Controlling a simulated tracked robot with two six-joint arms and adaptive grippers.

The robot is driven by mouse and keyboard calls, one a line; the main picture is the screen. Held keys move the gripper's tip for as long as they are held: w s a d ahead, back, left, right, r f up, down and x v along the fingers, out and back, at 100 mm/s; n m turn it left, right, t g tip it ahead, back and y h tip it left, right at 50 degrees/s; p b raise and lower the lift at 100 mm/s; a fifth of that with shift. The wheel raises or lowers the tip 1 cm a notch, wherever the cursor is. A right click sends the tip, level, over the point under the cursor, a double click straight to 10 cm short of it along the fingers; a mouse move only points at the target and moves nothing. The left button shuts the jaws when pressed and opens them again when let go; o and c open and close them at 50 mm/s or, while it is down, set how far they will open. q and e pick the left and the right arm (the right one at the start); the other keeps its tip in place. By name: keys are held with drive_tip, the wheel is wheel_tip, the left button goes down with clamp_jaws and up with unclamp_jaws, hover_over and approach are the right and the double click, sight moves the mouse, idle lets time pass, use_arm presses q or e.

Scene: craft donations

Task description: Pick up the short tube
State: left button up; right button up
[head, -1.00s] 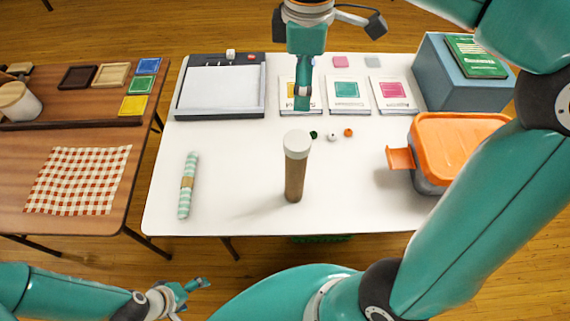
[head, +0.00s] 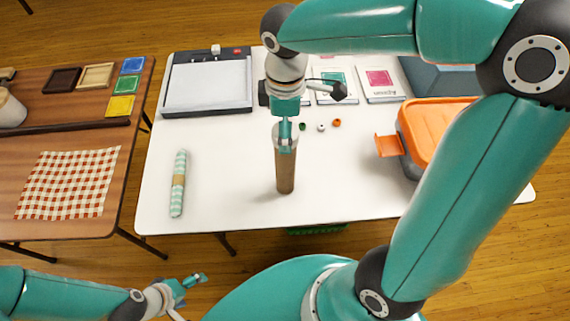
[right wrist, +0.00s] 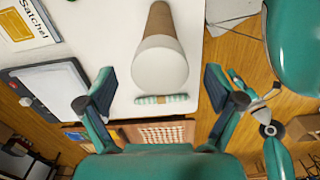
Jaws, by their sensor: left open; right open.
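A brown cardboard tube (head: 285,178) with a white cap stands upright on the white table. My right gripper (head: 286,143) is at the tube's top in the head view and hides part of the cap. In the right wrist view the tube's white cap (right wrist: 160,68) lies between the open fingers of my right gripper (right wrist: 158,88), with a gap on each side. My left gripper (head: 187,288) is open and empty at the lower left, off the table's near edge.
A mint striped roll (head: 178,184) lies left of the tube. An orange-lidded box (head: 432,122) with an orange flap stands to the right. A paper trimmer (head: 208,83) is at the back left. White table (head: 230,180) around the tube is clear.

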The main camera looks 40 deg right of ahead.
wheel_tip(320, 180, down, 2)
drive_tip(key=shift+f, duration=0.1)
drive_tip(key=c, duration=1.6)
